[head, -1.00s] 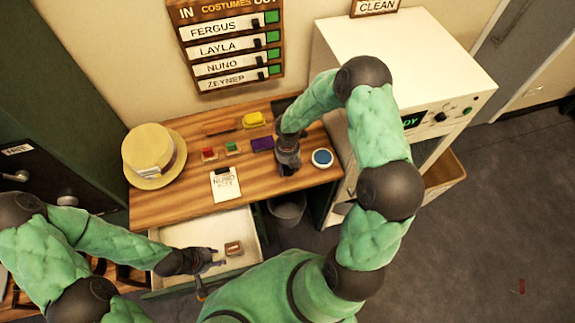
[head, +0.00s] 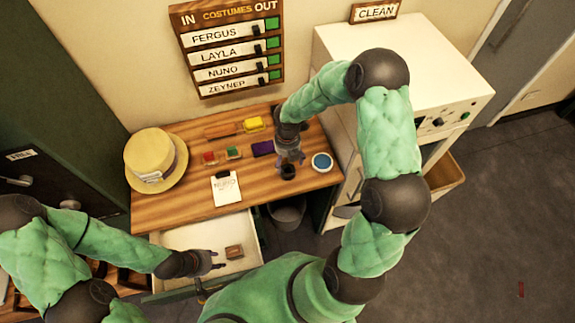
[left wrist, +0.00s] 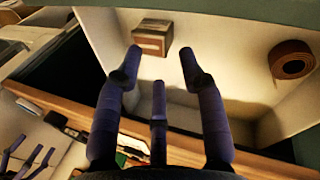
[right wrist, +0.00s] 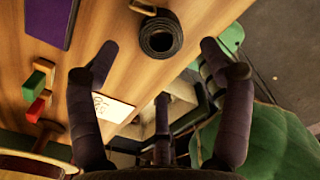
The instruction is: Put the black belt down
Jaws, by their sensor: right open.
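The black belt (right wrist: 160,36) is a coiled roll lying on the wooden table, just past the spread fingers of my right gripper (right wrist: 155,60) in the right wrist view. In the head view the belt (head: 288,172) sits right below my right gripper (head: 289,155), left of the blue round tin. The right gripper is open and clear of the belt. My left gripper (head: 215,262) is over the open drawer (head: 190,235). In the left wrist view its fingers (left wrist: 160,65) are spread and empty, near a small wooden box (left wrist: 152,38).
The drawer also holds a brown coiled belt (left wrist: 290,60). The table (head: 180,205) carries a straw hat (head: 150,158), a note card (head: 226,188), a purple item (head: 262,148), small red and green blocks, a yellow item (head: 254,124) and the blue tin (head: 322,162). A white cabinet (head: 400,60) stands right.

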